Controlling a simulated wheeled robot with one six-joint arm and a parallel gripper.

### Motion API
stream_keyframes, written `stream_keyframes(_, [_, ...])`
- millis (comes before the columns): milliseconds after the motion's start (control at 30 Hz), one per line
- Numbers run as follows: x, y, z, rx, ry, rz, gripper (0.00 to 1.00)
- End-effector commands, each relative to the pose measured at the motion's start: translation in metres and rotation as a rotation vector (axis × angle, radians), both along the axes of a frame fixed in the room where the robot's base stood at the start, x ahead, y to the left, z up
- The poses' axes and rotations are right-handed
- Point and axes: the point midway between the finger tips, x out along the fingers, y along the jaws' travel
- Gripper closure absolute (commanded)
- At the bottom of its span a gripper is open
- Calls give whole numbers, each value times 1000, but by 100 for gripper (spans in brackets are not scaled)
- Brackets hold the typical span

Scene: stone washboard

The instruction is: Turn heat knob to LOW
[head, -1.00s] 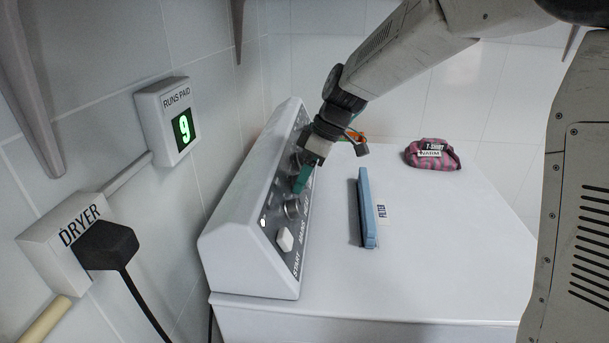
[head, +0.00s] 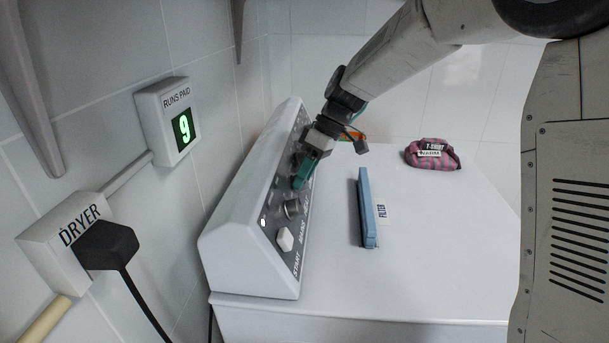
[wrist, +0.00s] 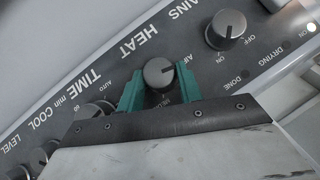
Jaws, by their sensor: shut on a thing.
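The heat knob (wrist: 158,73) is a dark grey round knob with a pale pointer line, under the HEAT label in the wrist view. My gripper (wrist: 158,90) has its teal fingers on both sides of this knob and is shut on it. The knob's pointer points toward the right, near the letters "AIR". The other setting marks are partly hidden by the fingers and wrist. In the head view my gripper (head: 302,177) is at the sloped control panel (head: 262,220), and it hides the heat knob there.
The MAINS knob (wrist: 227,29) is close by, and several more knobs sit along the panel. A white start button (head: 285,239) is at the near end. A blue filter (head: 367,208) and a rolled T-shirt (head: 433,154) lie on the white top.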

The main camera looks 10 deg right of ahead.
Motion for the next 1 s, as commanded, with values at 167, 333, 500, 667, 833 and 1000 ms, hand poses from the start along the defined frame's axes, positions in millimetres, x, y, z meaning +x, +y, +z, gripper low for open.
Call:
stream_keyframes(167, [4,-2,-1,37,143,-72,87])
stream_keyframes(333, [5,-2,-2,74,285,-140,87])
stream_keyframes(500, [6,-4,-3,107,421,-205,87])
stream_keyframes(667, [7,-4,-4,136,530,-257,87])
stream_keyframes(833, [7,-5,-5,158,619,-301,87])
stream_keyframes(1000, [7,-5,-6,173,677,-329,87])
